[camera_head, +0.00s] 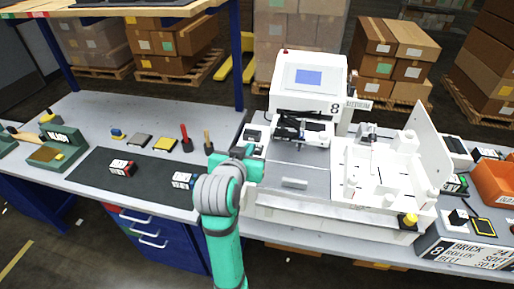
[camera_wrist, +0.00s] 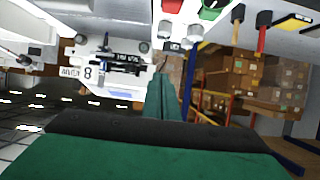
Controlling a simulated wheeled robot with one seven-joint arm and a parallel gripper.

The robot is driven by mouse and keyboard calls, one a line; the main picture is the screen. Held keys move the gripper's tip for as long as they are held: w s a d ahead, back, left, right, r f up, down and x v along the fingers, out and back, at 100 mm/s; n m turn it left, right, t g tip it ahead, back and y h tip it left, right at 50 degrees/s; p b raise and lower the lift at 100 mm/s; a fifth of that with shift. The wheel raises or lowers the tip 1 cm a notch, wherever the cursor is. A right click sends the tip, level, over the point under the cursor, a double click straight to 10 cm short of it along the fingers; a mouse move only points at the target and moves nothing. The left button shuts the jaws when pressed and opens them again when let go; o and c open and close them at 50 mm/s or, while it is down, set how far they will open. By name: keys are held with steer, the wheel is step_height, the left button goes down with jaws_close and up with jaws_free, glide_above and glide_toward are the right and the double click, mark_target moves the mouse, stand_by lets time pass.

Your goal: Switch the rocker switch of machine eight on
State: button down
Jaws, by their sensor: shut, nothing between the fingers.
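Machine eight (camera_head: 310,78) is a white pen plotter with a blue screen and an "8" label at the back of the bench. In the wrist view it appears upside down, with the "8" sign (camera_wrist: 86,73) at left. A red button (camera_wrist: 171,6) and a green button (camera_wrist: 209,11) show at the top of the wrist view. A small dark part (camera_wrist: 173,46) below them looks like the rocker switch; its position is too small to read. My gripper (camera_head: 248,150) is shut and empty at the machine's left front. Its teal fingers (camera_wrist: 163,80) point toward the small dark part; contact cannot be told.
A grey bench (camera_head: 90,110) with a dark mat (camera_head: 145,176) and small tools lies left of the machine. A white open-sided fixture (camera_head: 385,165) stands right, and an orange bin (camera_head: 495,180) sits at far right. A blue post (camera_head: 236,60) rises behind my gripper.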

steer(key=shift+a+f, duration=0.1)
glide_above(256, 151)
steer(key=s, duration=0.1)
step_height(256, 151, down, 4)
steer(key=shift+s+r, duration=0.1)
steer(key=shift+s, duration=0.05)
steer(key=f, duration=0.3)
steer(key=shift+s+f, duration=0.1)
steer(key=shift+s, duration=0.15)
steer(key=shift+s+a+f, duration=0.1)
steer(key=shift+f, duration=0.25)
steer(key=shift+s+f, duration=0.1)
steer(key=shift+f, duration=0.3)
steer(key=shift+r, duration=0.15)
steer(key=shift+r, duration=0.7)
